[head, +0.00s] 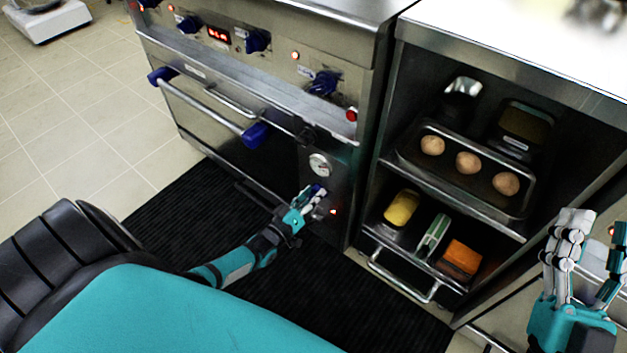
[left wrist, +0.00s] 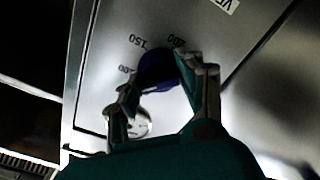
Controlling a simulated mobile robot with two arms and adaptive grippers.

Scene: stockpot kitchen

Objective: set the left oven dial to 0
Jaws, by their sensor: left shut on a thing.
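My left gripper (head: 308,197) is at the lower right panel of the oven and shut on a small blue dial (head: 317,188). In the left wrist view the dial (left wrist: 158,68) sits between the fingers of the left gripper (left wrist: 165,84), with 100, 150 and 200 printed around it. Its pointer mark and the 0 cannot be made out; the fingers cover part of the dial. My right gripper (head: 594,232) is open and empty at the right edge of the head view, away from the oven.
A round gauge (head: 320,165) sits just above the dial. Several blue knobs (head: 323,83) line the oven's upper panel, above the door handle (head: 210,113). An open shelf unit (head: 400,180) with a tray of round brown items stands to the right. A black mat (head: 190,200) covers the floor.

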